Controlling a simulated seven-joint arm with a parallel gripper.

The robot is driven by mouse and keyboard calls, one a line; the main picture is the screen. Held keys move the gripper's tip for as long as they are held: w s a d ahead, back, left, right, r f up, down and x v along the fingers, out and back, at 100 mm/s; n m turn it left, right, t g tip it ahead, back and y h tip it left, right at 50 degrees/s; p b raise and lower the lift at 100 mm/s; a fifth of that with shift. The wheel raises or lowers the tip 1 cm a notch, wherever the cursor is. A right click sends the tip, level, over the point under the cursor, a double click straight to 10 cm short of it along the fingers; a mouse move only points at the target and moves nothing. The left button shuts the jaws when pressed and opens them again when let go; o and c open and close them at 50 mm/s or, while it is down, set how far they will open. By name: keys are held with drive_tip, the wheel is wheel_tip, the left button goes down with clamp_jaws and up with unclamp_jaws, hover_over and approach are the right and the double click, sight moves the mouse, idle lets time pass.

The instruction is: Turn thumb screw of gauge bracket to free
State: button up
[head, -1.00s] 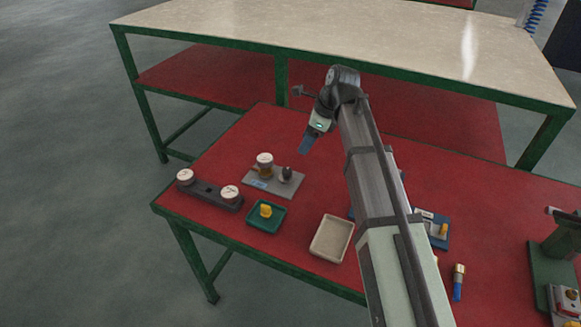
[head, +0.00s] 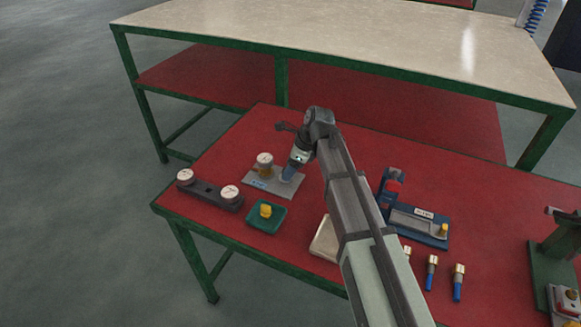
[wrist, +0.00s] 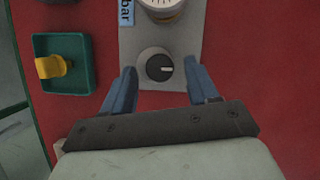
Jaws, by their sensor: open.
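The gauge bracket is a grey plate (head: 257,184) on the red table, with a white-faced gauge (head: 265,159) on it. Its thumb screw is a dark round knob (wrist: 156,65) with a light mark pointing right in the wrist view. My gripper (wrist: 160,82) is open, with one blue finger on each side of the knob in that picture. I cannot tell whether the fingers touch it. In the head view my gripper (head: 288,176) is over the right part of the plate and hides the knob.
A green tray (head: 252,222) with a yellow part sits in front of the plate. A dark bar with two gauges (head: 209,194) lies to the left. A beige tray (head: 322,240) is partly behind my arm. Blue fixtures (head: 405,218) and several blue-handled parts are at right.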

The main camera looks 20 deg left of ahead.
drive_tip(key=shift+f, duration=0.1)
drive_tip(key=shift+c, duration=0.2)
drive_tip(key=c, duration=1)
drive_tip(key=n, duration=0.1)
drive_tip(key=n+g, duration=0.1)
drive_tip(key=n, duration=0.1)
drive_tip(key=shift+w+a+n, duration=0.15)
drive_tip(key=shift+w+n, duration=0.15)
drive_tip(key=n, duration=0.2)
drive_tip(key=n+g+h, duration=0.2)
drive_tip(key=n, duration=0.1)
drive_tip(key=shift+w+a+n, duration=0.15)
drive_tip(key=shift+a+n, duration=0.1)
drive_tip(key=shift+n, duration=0.05)
drive_tip(key=n, duration=0.2)
drive_tip(key=n+h, duration=0.1)
drive_tip(key=n, duration=0.1)
drive_tip(key=shift+a+n+g+h, duration=0.2)
drive_tip(key=shift+n+g+h, duration=0.1)
drive_tip(key=n+h, duration=0.2)
drive_tip(key=n, duration=0.2)
drive_tip(key=shift+a+n, duration=0.15)
drive_tip(key=shift+n, duration=0.15)
